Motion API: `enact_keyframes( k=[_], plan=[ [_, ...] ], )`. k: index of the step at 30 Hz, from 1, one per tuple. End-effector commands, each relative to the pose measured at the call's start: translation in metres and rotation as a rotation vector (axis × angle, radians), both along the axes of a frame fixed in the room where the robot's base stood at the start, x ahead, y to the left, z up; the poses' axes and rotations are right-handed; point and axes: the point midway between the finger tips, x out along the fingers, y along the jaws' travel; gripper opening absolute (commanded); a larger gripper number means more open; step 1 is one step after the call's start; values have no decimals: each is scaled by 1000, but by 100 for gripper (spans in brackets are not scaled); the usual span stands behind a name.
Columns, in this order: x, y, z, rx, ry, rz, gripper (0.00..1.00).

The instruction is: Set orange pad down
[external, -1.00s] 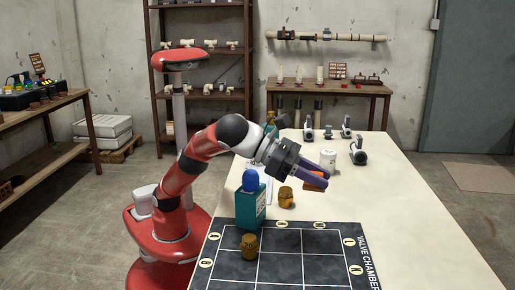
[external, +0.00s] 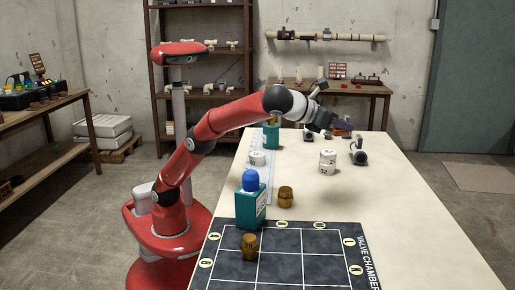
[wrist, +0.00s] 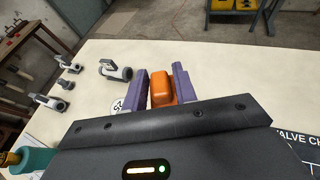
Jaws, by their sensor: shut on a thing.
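The orange pad (wrist: 162,88) is between the two purple fingers of my gripper (wrist: 163,86) in the wrist view, and the gripper is shut on it. In the external view my gripper (external: 341,128) is over the far part of the long cream table (external: 400,215), left of and above a grey pipe fitting. The pad is hardly visible there. I cannot tell how far the pad is above the table top.
Several grey fittings (wrist: 114,70) show in the wrist view. Teal boxes, brown valves (external: 286,196) and the dark gridded board (external: 280,240) occupy the near left. The right side is clear.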

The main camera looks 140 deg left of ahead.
Motion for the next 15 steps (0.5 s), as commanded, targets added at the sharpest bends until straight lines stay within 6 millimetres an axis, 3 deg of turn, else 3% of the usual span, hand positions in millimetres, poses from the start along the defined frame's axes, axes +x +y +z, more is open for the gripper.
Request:
enact_keyframes(
  k=[4, 15],
  plan=[
    [-4, 1, -19, -7, 4, 1, 6],
    [-3, 0, -119, -6, 3, -2, 6]
  ],
)
